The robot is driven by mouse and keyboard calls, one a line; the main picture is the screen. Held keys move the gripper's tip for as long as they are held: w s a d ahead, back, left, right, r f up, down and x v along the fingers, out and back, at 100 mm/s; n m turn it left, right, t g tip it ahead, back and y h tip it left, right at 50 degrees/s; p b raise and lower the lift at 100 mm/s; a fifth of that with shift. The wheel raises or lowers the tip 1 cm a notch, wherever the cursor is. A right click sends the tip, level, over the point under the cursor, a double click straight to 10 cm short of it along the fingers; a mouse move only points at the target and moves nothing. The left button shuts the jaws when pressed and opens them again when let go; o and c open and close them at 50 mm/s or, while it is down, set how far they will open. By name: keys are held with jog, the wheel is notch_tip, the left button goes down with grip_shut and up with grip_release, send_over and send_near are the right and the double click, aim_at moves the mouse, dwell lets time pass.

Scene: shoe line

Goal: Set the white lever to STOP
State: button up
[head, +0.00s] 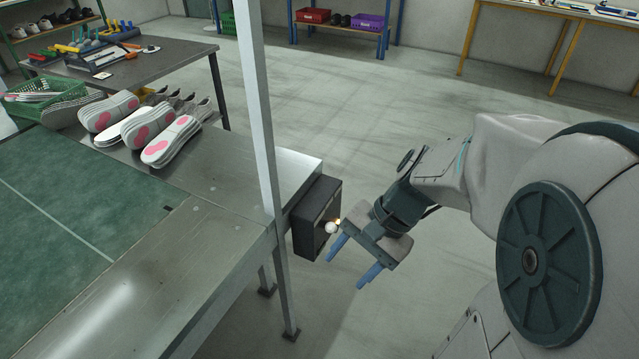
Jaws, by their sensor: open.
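The white lever shows only as a small white knob (331,228) on the right face of a dark control box (316,217). The box is fixed at the corner of the metal line table. Any STOP marking on that face cannot be read from here. My gripper (347,263) is open and empty, with two blue fingers pointing down and left. It is just to the right of the box, close to the knob. I cannot tell whether a finger touches the knob. A small orange-yellow glow (338,221) shows beside the knob, partly behind the gripper.
A grey upright post (262,130) stands just left of the box. The metal line table (236,185) carries several shoe soles with pink patches (170,143) and a green conveyor surface (60,210). A green basket (40,100) stands at the far left. The floor behind my arm is clear.

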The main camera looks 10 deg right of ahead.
jog(key=w+f+m+t+y+b, duration=0.2)
jog(key=w+f+m+y+b, duration=0.4)
jog(key=f, duration=0.3)
jog(key=m+t+y+b, duration=0.1)
jog(key=m+t+b, duration=1)
jog(key=m+b, duration=0.2)
send_near(336, 229)
jog(key=b+x, duration=0.4)
jog(key=x, duration=0.6)
jog(key=shift+f, duration=0.15)
jog(key=shift+c, duration=0.3)
grip_shut()
